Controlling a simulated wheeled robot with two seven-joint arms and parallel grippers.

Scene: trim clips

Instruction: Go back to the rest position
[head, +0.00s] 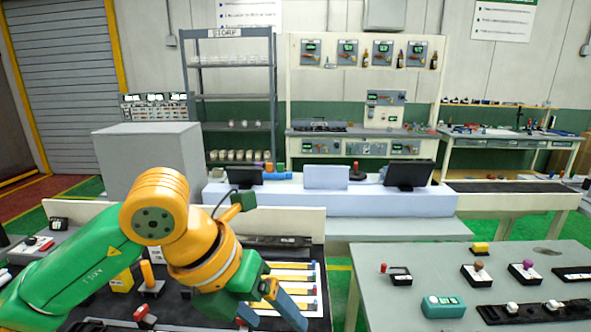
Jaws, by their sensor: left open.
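My left arm comes in from the left, green and orange, and bends down at the wrist. My left gripper (270,308) is open over the dark left table, with its fingers pointing down. No object shows between its fingers. I cannot tell whether the fingers touch the panel. My right gripper is not in view.
The grey right table (385,258) carries a teal box (443,306) and small knobbed parts. A gap separates the tables. A pale counter (330,200) with dark screens stands behind.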

